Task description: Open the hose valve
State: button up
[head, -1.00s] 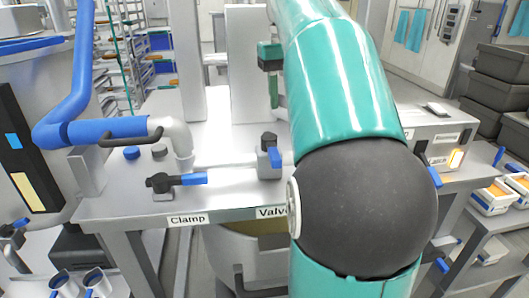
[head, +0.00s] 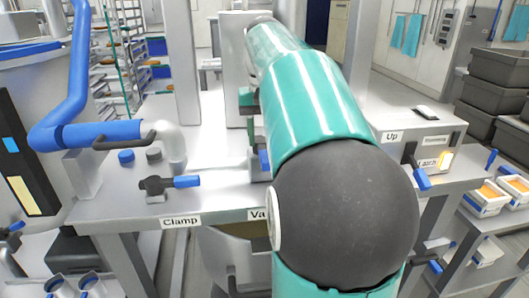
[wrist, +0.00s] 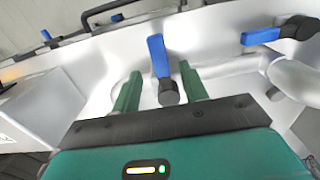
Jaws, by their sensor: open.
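The hose valve in the wrist view has a blue lever (wrist: 158,55) on a dark round hub (wrist: 168,92). My gripper (wrist: 160,72) has two green fingers, spread apart, with the lever and hub showing between them. I cannot tell whether either finger touches the lever. In the head view, the valve's blue lever (head: 263,160) shows only as a sliver beside my teal arm, above a label (head: 257,214) cut off to "Va". My gripper (head: 248,122) shows there partly, just above the valve; the arm hides the rest.
A clamp with a blue handle (head: 187,181) lies left of the valve, above its "Clamp" label (head: 181,221). A control box (head: 425,140) stands at right.

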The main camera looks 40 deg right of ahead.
notch_tip(320, 180, down, 5)
jog(key=shift+r, duration=0.1)
jog(key=shift+c, duration=0.4)
grip_shut()
